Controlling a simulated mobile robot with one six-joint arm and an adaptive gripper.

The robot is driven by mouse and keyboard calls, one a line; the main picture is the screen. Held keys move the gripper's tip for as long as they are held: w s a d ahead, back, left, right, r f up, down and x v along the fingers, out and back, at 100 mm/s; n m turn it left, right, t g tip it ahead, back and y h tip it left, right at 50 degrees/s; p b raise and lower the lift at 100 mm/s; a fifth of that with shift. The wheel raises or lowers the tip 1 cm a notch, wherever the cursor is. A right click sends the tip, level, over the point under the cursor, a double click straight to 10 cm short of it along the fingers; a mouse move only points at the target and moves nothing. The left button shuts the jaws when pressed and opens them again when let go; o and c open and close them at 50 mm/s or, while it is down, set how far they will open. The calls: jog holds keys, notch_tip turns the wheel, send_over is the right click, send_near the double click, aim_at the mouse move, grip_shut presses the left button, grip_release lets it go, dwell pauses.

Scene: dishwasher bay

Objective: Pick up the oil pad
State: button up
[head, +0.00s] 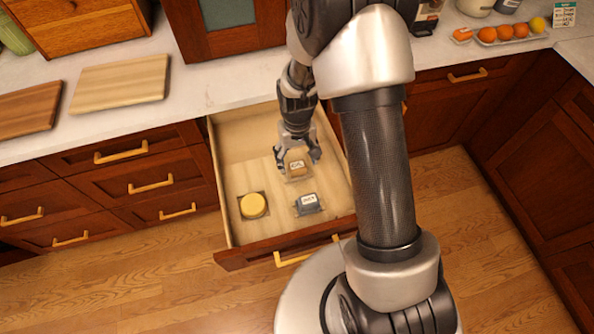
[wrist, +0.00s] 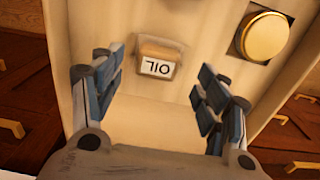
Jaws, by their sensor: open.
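The oil pad (head: 297,165) is a small tan block with a white label, lying in the open drawer. In the wrist view the oil pad (wrist: 157,62) shows the word OIL upside down, and it sits in a shallow tray. My gripper (head: 298,165) reaches down into the drawer from behind, with its fingers around or just above the pad; the exact height is hard to tell. In the wrist view my gripper (wrist: 158,92) has its two fingers wide apart, with nothing between the pads, and the oil pad lies ahead of the gap.
The drawer (head: 240,150) is pulled out. It also holds a round yellow item (head: 253,205) at the front left and a dark labelled block (head: 307,204) at the front. Cutting boards (head: 120,80) lie on the counter at left; oranges (head: 505,32) sit at far right.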

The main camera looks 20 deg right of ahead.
aim_at(297, 166)
notch_tip(297, 166, down, 5)
jog(key=shift+d+f+b, duration=0.1)
jog(key=shift+f+b, duration=0.05)
jog(key=shift+b, duration=1.05)
jog(key=c, duration=1.1)
jog(key=shift+r, duration=0.2)
jog(key=shift+c, duration=0.2)
notch_tip(297, 166, up, 20)
jog(key=p, duration=0.6)
jog(key=shift+f, duration=0.1)
jog(key=o, duration=0.5)
jog(key=c, duration=0.4)
